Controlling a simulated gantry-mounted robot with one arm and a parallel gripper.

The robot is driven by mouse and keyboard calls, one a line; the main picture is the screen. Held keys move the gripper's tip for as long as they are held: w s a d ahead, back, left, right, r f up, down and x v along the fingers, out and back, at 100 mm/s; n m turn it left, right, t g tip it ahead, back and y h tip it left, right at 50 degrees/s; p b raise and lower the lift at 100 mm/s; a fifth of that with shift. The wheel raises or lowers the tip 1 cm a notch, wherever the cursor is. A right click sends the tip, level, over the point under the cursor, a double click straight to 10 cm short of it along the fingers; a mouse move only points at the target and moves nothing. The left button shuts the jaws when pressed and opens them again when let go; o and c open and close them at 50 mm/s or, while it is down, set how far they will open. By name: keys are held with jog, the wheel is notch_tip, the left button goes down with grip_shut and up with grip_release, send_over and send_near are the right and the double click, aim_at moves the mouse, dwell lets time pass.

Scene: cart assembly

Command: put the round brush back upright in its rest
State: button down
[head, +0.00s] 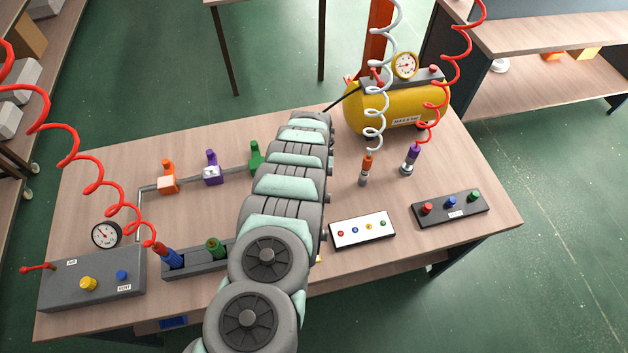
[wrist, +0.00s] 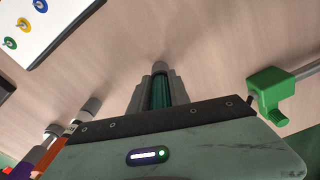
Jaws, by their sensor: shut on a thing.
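My gripper (wrist: 160,92) is shut on a dark green ribbed piece with a grey end, seen in the wrist view. I take this to be the round brush (wrist: 159,68); its shape is mostly hidden by the fingers. The table top shows behind it, and I cannot tell its height. In the head view my arm hides the gripper and the brush. A dark grey trough (head: 196,262) at the front left holds a blue tool (head: 172,256) and a green piece (head: 215,246). I cannot tell which place is the brush's rest.
Orange (head: 365,170) and purple (head: 410,160) tools hang on coiled hoses. A white button panel (head: 362,231), a dark panel (head: 450,208) and a yellow compressor (head: 400,106) stand right.

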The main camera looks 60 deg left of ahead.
jog(key=c, duration=1.1)
grip_release()
jog(key=shift+c, duration=0.2)
jog(key=r, duration=1)
jog(key=shift+s+d+r, duration=0.15)
jog(key=shift+d+r, duration=0.1)
jog(key=shift+r, duration=0.15)
